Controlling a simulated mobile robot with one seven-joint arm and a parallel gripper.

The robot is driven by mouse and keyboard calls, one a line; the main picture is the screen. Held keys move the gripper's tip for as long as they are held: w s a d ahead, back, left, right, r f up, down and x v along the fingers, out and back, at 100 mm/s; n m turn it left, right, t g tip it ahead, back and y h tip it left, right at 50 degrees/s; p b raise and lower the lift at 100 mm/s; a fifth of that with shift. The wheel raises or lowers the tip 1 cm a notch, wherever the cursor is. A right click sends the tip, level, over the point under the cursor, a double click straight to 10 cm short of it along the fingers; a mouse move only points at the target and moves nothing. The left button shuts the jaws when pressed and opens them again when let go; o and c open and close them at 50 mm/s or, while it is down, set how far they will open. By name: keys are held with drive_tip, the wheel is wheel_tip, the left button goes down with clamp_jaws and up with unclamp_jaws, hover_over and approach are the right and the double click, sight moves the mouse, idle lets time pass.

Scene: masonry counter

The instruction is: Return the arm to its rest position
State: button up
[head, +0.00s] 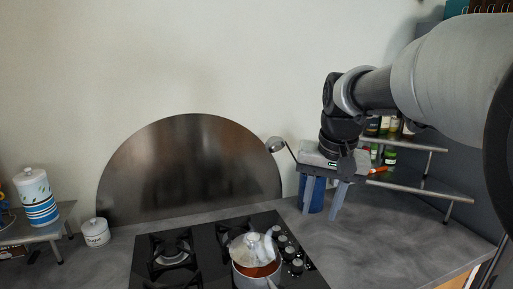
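My gripper (322,209) hangs over the grey counter (372,233), right of the stove, with its fingers pointing down. The two fingers are spread apart. A blue container (317,194) shows behind and between them, and I see nothing clamped. My arm reaches in from the upper right of the head view.
A black stove (205,255) holds a pot (257,272) with a tilted lid (250,246). A ladle (276,145) rises from beside the blue container. A metal rack (425,190) with several jars stands right. A striped canister (37,198) and white jar (95,232) stand left.

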drive_tip(key=s+n+t+p, duration=0.2)
drive_tip(key=s+n+t, duration=0.1)
drive_tip(key=s, duration=1.5)
drive_tip(key=shift+s+f, duration=0.25)
drive_tip(key=shift+s, duration=0.1)
drive_tip(key=shift+a, duration=0.1)
idle(0.4)
